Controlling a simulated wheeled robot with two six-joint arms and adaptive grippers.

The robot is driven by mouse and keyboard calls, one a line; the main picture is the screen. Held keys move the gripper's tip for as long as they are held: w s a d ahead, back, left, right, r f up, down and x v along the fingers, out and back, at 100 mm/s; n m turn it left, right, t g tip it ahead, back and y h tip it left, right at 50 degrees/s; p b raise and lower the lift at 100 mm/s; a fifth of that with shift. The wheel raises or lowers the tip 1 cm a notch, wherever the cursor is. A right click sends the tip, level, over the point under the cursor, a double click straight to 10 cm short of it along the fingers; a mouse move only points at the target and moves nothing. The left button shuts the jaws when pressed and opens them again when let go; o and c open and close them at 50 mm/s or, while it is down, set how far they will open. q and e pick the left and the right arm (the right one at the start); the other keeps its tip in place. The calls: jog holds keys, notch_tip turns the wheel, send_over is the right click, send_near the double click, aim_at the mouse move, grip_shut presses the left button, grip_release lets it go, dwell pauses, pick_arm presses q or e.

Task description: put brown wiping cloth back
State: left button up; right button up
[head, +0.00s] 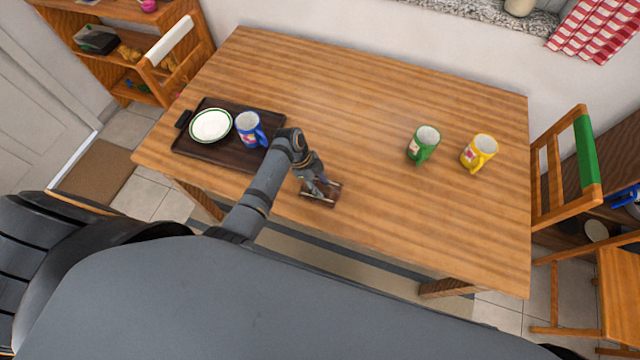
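The brown wiping cloth (318,202) is a small dark brown patch on the wooden table near its front edge, right of the tray. My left gripper (321,191) is directly over it, pointing down. Its fingers look spread apart and cover part of the cloth. Whether they touch the cloth cannot be told. My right gripper is not in view.
A dark tray (200,157) at the table's left holds a white plate (211,125) and a blue mug (249,130). A green mug (423,145) and a yellow mug (479,151) stand at the right. The table's (350,100) middle and back are clear.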

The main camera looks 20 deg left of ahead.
pick_arm(q)
jog(key=shift+r, duration=0.15)
jog(key=v, duration=1.2)
jog(key=shift+b, duration=0.3)
jog(key=shift+s, duration=0.1)
